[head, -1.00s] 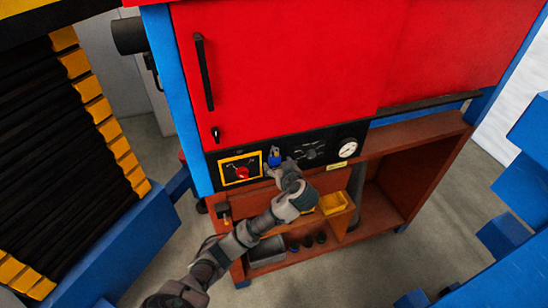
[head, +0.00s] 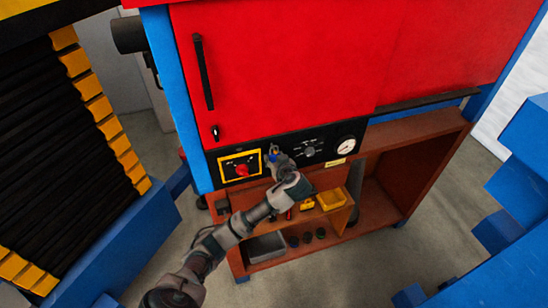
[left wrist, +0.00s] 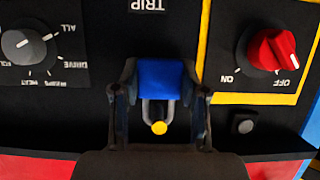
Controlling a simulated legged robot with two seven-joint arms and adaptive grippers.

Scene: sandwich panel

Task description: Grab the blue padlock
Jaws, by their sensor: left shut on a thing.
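The blue padlock (left wrist: 160,80) hangs by its metal shackle at a yellow round-ended peg (left wrist: 159,128) on the black panel. My left gripper (left wrist: 160,92) is shut on the padlock's body, with one finger on each side, in the left wrist view. In the head view my left gripper (head: 276,158) is at the panel and covers most of the padlock; only a little blue (head: 273,149) shows. My right gripper is not in view.
A red rotary switch (left wrist: 273,49) with a yellow border sits beside the padlock. A selector knob (left wrist: 24,45) is on its other side. A gauge (head: 346,147) is farther right.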

